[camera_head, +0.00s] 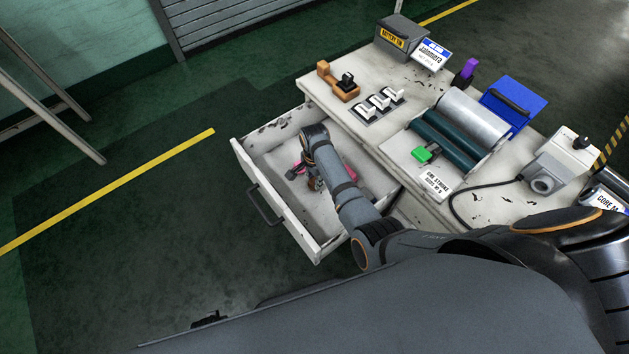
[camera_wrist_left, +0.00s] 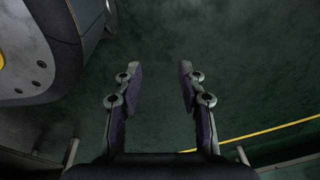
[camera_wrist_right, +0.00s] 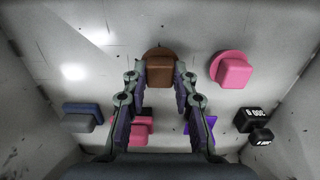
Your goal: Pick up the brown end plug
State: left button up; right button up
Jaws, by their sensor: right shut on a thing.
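The brown end plug (camera_wrist_right: 160,70) has a square block on a round flange and shows between the fingertips of my right gripper (camera_wrist_right: 157,78) in the right wrist view. My right gripper (camera_head: 313,182) is shut on it, down inside the open drawer (camera_head: 272,131). In the head view the arm hides most of the plug, and I cannot tell whether it is clear of the drawer floor. My left gripper (camera_wrist_left: 161,75) is open and empty above the dark floor, with its fingers well apart.
Drawer walls surround my right gripper. The bench (camera_head: 318,91) carries a roller machine (camera_head: 470,118).

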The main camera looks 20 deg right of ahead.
jog(key=shift+r, duration=0.25)
notch_tip(320, 180, up, 3)
jog(key=p, duration=0.3)
jog(key=shift+r+p, duration=0.1)
jog(key=shift+p, duration=0.3)
pick_arm(q)
jog(key=s+r+p, duration=0.5)
jog(key=s+p, duration=0.1)
jog(key=s, duration=0.3)
notch_tip(320, 180, up, 16)
jog(key=p, duration=1.6)
pick_arm(e)
jog(key=s+r, duration=0.9)
jog(key=s, duration=0.5)
jog(key=shift+a+r, duration=0.15)
jog(key=shift+a, duration=0.1)
pick_arm(q)
jog(key=shift+a+r, duration=0.1)
